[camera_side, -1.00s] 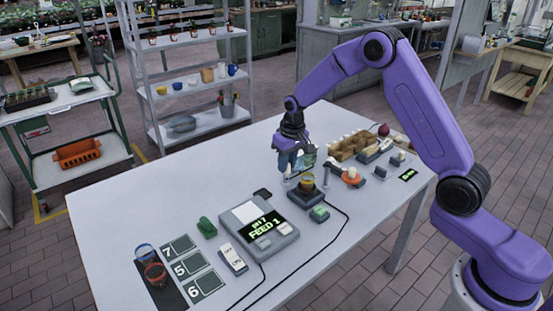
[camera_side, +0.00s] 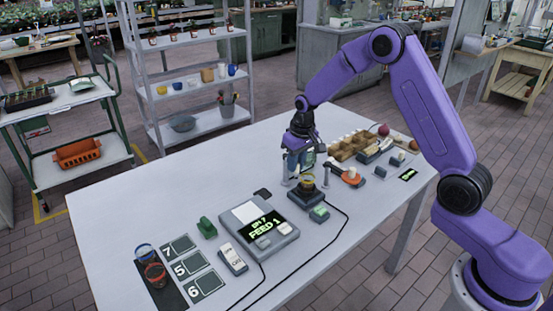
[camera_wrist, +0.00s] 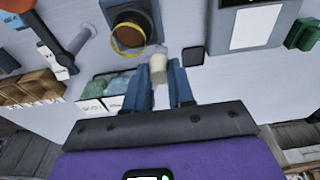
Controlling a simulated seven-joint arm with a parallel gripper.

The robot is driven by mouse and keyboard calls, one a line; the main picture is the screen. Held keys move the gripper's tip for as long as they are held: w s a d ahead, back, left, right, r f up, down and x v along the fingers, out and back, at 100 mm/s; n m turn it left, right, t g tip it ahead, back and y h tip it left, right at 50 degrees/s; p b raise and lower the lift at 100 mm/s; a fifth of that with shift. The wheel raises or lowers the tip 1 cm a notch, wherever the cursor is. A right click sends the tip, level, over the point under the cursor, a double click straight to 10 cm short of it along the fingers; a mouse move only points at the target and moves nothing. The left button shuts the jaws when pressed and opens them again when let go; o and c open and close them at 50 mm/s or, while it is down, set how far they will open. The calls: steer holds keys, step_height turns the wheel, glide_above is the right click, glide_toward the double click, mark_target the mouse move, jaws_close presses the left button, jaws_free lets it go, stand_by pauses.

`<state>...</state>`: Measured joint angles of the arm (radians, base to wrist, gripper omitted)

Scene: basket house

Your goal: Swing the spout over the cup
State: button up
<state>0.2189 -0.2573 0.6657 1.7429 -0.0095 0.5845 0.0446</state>
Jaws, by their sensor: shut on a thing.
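My gripper (camera_side: 301,170) is low over the table, just behind the cup in the side view. In the wrist view my gripper (camera_wrist: 163,82) has its blue fingers around a cream knob-like piece (camera_wrist: 158,66), which appears to belong to the spout. The cup (camera_side: 307,181) has a yellow rim and sits on a dark base. In the wrist view the cup (camera_wrist: 128,36) lies just ahead and left of the fingertips, apart from them. The rest of the spout is too small or hidden to make out clearly.
A scale-like device (camera_side: 262,218) reading "FEED 1" stands left of the cup. An orange piece (camera_side: 351,177) and a compartmented tray (camera_side: 347,147) lie to the right. A green block (camera_side: 207,228) and numbered squares (camera_side: 188,267) lie at left. A cable runs along the front.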

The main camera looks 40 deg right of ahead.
steer(key=shift+s+d, duration=0.2)
steer(key=shift+d, duration=0.35)
steer(key=shift+s+d, duration=0.2)
steer(key=shift+d, duration=1.05)
steer(key=o, duration=1.6)
steer(key=shift+c, duration=0.2)
step_height(320, 180, up, 7)
